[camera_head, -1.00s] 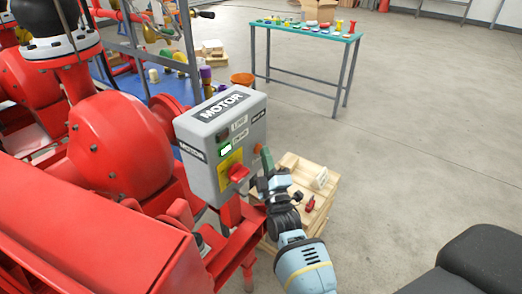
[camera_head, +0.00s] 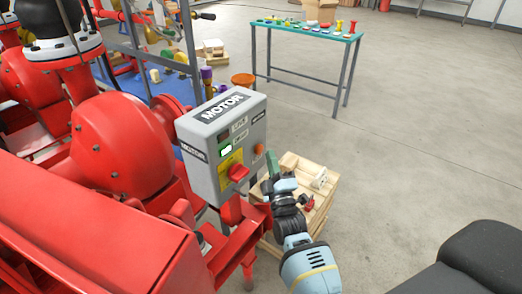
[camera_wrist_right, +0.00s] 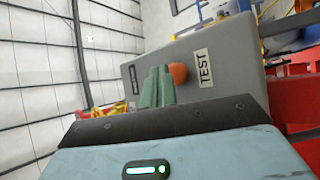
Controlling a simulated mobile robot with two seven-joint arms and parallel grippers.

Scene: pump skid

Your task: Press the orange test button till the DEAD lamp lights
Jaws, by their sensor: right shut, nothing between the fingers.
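The grey motor box (camera_head: 200,175) stands upright on the red skid. The orange test button (camera_head: 259,149) is on its right side face; in the wrist view it shows (camera_wrist_right: 178,74) beside the TEST label. On the front, one lamp (camera_head: 226,150) glows white-green and the lamp above it (camera_head: 223,137) is dark reddish; their small labels are hard to read. My right gripper (camera_head: 270,162) is shut and empty, its green fingertips just right of the button. In the wrist view the fingers (camera_wrist_right: 157,86) partly overlap the button; contact cannot be told. My left gripper is not in view.
A red switch handle (camera_head: 238,172) on a yellow plate sticks out of the box front. A wooden crate (camera_head: 318,204) stands below my right arm. A green-topped table (camera_head: 300,32) with small parts is at the back.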

